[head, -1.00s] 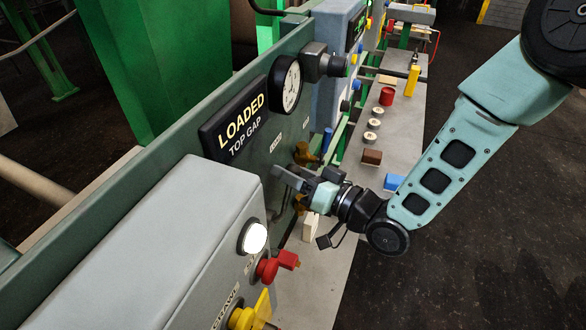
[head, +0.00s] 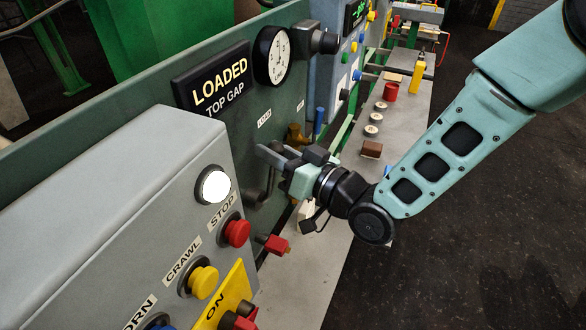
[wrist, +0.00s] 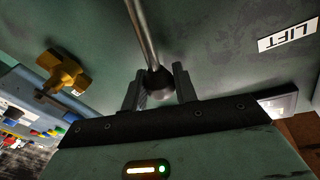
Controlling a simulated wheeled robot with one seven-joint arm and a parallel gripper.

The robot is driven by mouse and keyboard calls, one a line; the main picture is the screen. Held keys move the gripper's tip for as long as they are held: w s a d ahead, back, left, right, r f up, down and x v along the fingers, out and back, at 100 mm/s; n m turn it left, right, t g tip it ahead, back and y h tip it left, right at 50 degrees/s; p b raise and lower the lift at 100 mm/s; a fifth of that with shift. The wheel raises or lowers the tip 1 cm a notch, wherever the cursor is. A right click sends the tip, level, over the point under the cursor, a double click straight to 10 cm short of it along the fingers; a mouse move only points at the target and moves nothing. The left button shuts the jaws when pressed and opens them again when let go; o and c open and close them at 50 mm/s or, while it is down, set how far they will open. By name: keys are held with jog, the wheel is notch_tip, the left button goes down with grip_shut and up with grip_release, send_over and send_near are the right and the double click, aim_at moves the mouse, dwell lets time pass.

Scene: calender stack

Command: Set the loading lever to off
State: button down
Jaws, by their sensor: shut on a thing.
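The loading lever shows in the wrist view as a metal rod (wrist: 143,35) ending in a dark ball knob (wrist: 158,82). My gripper (wrist: 158,85) is shut on this knob, one finger on each side. In the head view my gripper (head: 273,156) is at the green panel, below a small white label (head: 264,117). The lever there is a grey bent rod (head: 268,185), partly hidden behind the fingers. A lit display (head: 220,85) on the panel reads LOADED, TOP GAP.
A brass-coloured knob (head: 297,136) sits on the panel close to my gripper; it also shows in the wrist view (wrist: 62,72). A grey control box (head: 110,200) with buttons stands at the near left. A long bench (head: 400,115) with several small items runs along the panel.

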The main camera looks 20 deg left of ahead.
jog(key=s+n+y+b, duration=0.1)
jog(key=s+n+b, duration=0.2)
jog(key=b, duration=0.3)
jog(key=shift+a+r+n, duration=0.1)
jog(key=shift+n, duration=0.2)
jog(key=shift+s+r+n+b, duration=0.25)
jog(key=shift+s+n+b, duration=0.3)
jog(key=shift+b, duration=0.5)
jog(key=c, duration=1.1)
grip_release()
